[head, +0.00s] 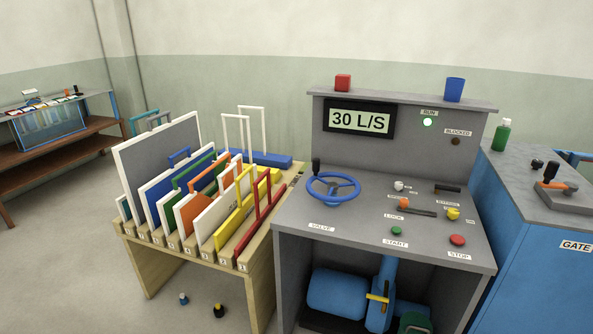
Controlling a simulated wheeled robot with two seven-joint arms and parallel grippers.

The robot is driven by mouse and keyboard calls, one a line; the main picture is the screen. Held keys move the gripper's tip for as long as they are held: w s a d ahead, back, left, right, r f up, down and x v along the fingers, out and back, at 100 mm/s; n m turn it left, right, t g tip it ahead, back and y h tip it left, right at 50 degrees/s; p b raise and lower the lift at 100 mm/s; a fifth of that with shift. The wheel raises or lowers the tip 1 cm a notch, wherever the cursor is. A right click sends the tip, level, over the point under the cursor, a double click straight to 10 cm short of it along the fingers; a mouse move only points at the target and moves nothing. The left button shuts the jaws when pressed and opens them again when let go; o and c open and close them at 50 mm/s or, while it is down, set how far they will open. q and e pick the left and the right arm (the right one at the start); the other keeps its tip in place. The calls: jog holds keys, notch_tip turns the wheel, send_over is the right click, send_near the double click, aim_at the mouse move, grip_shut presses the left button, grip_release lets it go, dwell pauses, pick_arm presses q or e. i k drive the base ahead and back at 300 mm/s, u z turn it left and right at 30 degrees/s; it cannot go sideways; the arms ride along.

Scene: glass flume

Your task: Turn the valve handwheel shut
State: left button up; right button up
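The blue valve handwheel (334,188) lies on the left of the grey console top (370,222), with a black knob (316,166) standing at its rim. A label reading VALVE (321,228) sits in front of it. The display (360,121) on the console's back panel reads 30 L/S. The green RUN lamp (427,122) is lit and the BLOCKED lamp (455,141) is dark. Neither of my grippers is in the head view, and nothing touches the wheel.
A wooden rack (155,265) of colored plates with handles stands close left of the console. Green START (396,230) and red STOP (457,240) buttons and a LOCK lever (417,208) are right of the wheel. A blue GATE cabinet (540,255) stands at right.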

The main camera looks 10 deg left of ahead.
aim_at(332, 187)
jog(key=u, duration=2.4)
jog(key=i, duration=1.85)
jog(key=z, duration=3.05)
